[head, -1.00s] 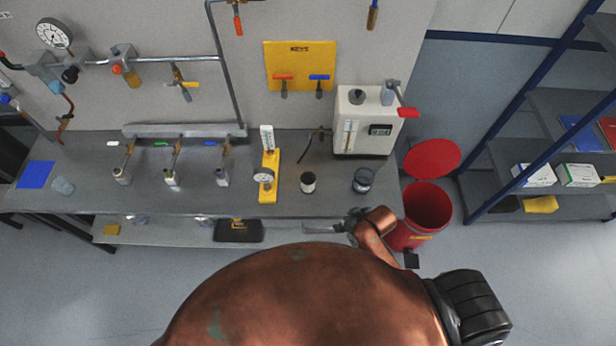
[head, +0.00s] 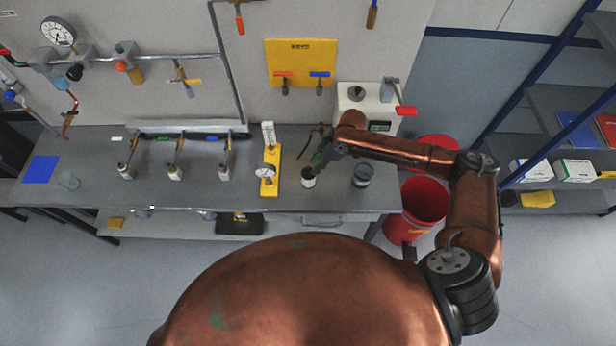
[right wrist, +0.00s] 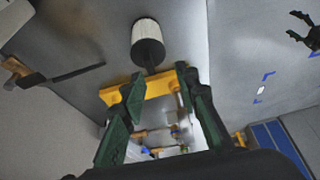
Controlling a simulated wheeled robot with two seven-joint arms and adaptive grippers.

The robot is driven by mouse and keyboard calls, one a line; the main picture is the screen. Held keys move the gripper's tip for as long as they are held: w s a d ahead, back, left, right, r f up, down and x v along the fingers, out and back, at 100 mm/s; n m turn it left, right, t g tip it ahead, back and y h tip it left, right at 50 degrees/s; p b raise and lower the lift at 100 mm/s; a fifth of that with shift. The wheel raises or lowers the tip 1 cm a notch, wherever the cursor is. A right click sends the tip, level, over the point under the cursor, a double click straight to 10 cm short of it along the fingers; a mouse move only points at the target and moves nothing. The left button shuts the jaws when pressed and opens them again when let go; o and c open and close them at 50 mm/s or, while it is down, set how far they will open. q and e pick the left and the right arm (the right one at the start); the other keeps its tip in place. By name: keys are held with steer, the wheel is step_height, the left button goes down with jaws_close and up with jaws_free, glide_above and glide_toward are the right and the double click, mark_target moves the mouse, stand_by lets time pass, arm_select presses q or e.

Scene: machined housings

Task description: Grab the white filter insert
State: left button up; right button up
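The white filter insert (head: 308,183) is a small upright cylinder with a dark top, standing on the bench right of the yellow gauge stand. In the right wrist view it shows as a white ribbed cylinder with a dark end (right wrist: 147,30), beyond my fingertips. My right gripper (head: 318,160) is just above and beside the insert in the head view. In the right wrist view my right gripper (right wrist: 160,90) has its two green fingers apart with nothing held between them. A dark claw that looks like my left gripper (right wrist: 302,27) shows at the right edge, with its fingers spread.
The yellow gauge stand (head: 270,172) is close left of the insert. A dark glass jar (head: 362,175) stands to the right, below my forearm. The white device (head: 367,98) is behind. A red bin (head: 420,203) stands off the bench's right end.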

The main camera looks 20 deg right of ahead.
mark_target(310, 169)
steer(key=shift+w+d+f+p, duration=0.3)
steer(key=shift+w+f, duration=0.15)
steer(key=shift+w, duration=0.35)
steer(key=p+x, duration=0.2)
steer(key=x, duration=0.3)
steer(key=shift+a, duration=0.1)
steer(key=shift+w+f, duration=0.1)
steer(key=shift+f, duration=0.2)
steer(key=shift+c, duration=0.4)
jaws_close()
